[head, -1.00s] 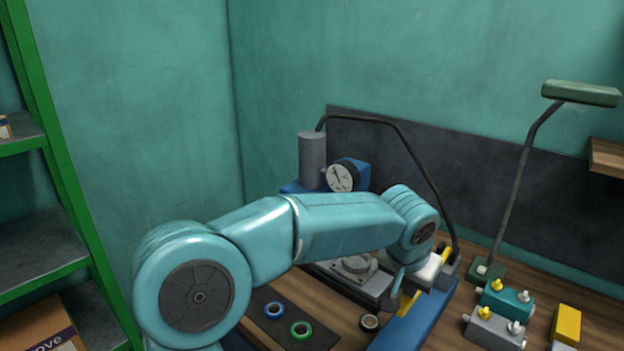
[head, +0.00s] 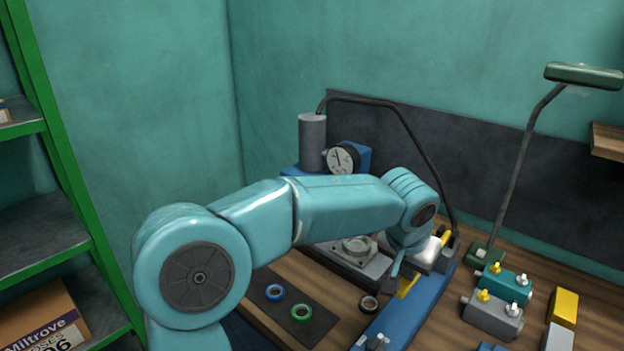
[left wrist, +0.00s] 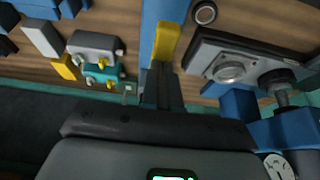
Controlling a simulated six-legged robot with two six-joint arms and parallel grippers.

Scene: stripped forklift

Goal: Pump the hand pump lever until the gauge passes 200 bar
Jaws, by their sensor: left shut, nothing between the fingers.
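The pressure gauge (head: 342,159) has a round white dial with a dark needle near upright. Its numbers are too small to read, and part of it shows in the left wrist view (left wrist: 279,165). The hand pump (head: 398,322) is a long blue body on the bench, with a yellow piece (head: 407,287) that looks like its lever grip. My left gripper (head: 396,272) is shut and empty, over the pump and close to the yellow piece. In the left wrist view the yellow piece (left wrist: 165,42) lies just beyond the fingertips (left wrist: 158,75); contact cannot be told. My right gripper is not in view.
A grey cylinder (head: 312,142) stands beside the gauge, and a black hose (head: 410,135) arches to the pump's far end. A clamped grey plate (head: 355,248) and rings (head: 301,312) lie left of the pump. Valve blocks (head: 493,317) and a lamp (head: 515,165) stand right.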

